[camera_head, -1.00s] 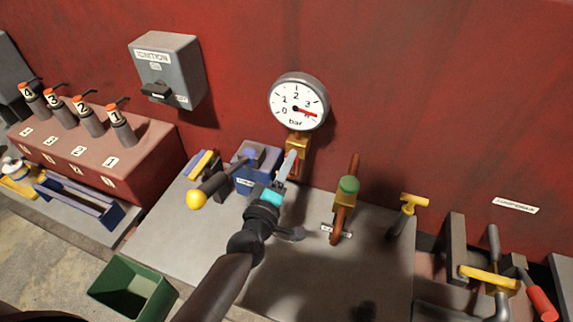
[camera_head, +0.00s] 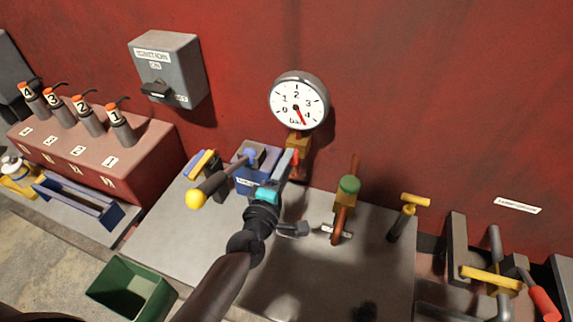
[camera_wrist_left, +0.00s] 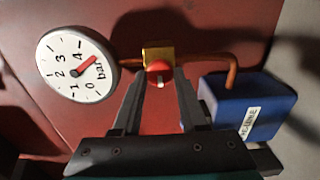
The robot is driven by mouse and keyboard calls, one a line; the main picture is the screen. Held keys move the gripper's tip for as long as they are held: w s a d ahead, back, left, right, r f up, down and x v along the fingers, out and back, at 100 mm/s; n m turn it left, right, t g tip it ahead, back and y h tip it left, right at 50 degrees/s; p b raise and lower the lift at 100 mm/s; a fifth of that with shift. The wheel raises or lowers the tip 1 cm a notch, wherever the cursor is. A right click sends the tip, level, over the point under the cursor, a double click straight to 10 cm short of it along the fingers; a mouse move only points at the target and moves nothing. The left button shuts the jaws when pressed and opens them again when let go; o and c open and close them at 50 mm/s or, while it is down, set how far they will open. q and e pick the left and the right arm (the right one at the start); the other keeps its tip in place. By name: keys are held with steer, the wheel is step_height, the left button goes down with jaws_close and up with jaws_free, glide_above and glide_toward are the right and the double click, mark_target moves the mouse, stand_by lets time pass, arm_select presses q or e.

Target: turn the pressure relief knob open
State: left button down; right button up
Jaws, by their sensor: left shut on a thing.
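The red pressure relief knob (camera_wrist_left: 159,72) sits on a brass block (camera_wrist_left: 158,52) under the gauge. In the head view the knob (camera_head: 295,158) shows as a small red patch by my fingertips. My left gripper (camera_wrist_left: 158,84) has a finger on each side of the knob and is shut on it; in the head view the gripper (camera_head: 287,166) reaches up from below. The round white bar gauge (camera_head: 298,101) is above the knob; its red needle points down right, past the 4. The gauge also shows in the wrist view (camera_wrist_left: 76,68). My right gripper is not in view.
A blue labelled box (camera_head: 252,182) and a yellow-ended lever (camera_head: 196,198) stand left of my gripper. A green bin (camera_head: 165,298) is at the lower left.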

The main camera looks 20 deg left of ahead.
arm_select(q)
steer(key=shift+c, duration=2.3)
jaws_free()
steer(key=s+b, duration=0.1)
steer(key=s, duration=1.4)
steer(key=shift+a, duration=0.25)
steer(key=shift+s, duration=0.15)
